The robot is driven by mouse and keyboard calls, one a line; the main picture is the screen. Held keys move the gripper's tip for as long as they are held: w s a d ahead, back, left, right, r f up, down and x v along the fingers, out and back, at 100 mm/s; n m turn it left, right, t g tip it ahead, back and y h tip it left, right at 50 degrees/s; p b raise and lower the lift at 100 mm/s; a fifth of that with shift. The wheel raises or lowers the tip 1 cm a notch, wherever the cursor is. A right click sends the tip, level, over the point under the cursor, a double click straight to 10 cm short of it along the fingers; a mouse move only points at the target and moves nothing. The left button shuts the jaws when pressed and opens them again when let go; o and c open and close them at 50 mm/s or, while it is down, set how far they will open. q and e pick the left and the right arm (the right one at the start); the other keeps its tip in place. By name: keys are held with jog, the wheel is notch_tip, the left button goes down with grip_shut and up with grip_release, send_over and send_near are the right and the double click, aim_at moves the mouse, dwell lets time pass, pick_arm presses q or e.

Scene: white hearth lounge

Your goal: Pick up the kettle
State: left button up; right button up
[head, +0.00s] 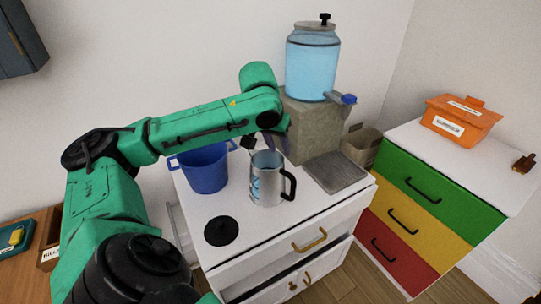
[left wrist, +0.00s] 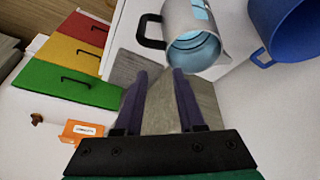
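The kettle (head: 266,183) is a silver, open-topped pitcher with a black handle on its right side and blue marks on its front. It stands upright on the white cabinet top. A black round lid (head: 221,231) lies apart from it, nearer the front. In the left wrist view the kettle (left wrist: 190,28) shows at the top, light blue inside, with its handle toward the left. My left gripper (head: 275,143) is above and just behind the kettle in the head view. Its purple fingers (left wrist: 158,85) are apart with nothing held between them. My right gripper is out of view.
A blue bucket (head: 205,168) stands left of the kettle. A water dispenser (head: 313,65) sits on a stone block (head: 308,128) behind it. A grey slab (head: 336,172) lies to the right. A coloured drawer unit (head: 424,187) stands further right.

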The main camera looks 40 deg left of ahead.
aim_at(282, 165)
pick_arm(q)
jog(key=shift+n, duration=0.6)
jog(key=x, duration=0.4)
jog(key=a+p+x, duration=0.1)
jog(key=x, duration=0.2)
jog(key=p+x, duration=0.1)
jog(key=x, duration=0.3)
jog(key=shift+w+a+f, duration=0.15)
jog(key=shift+a+f, duration=0.05)
jog(key=shift+a, duration=0.05)
jog(key=shift+w+f, duration=0.2)
jog(key=shift+f, duration=0.15)
jog(key=shift+s+r, duration=0.1)
grip_shut()
jog(key=shift+a+r, duration=0.1)
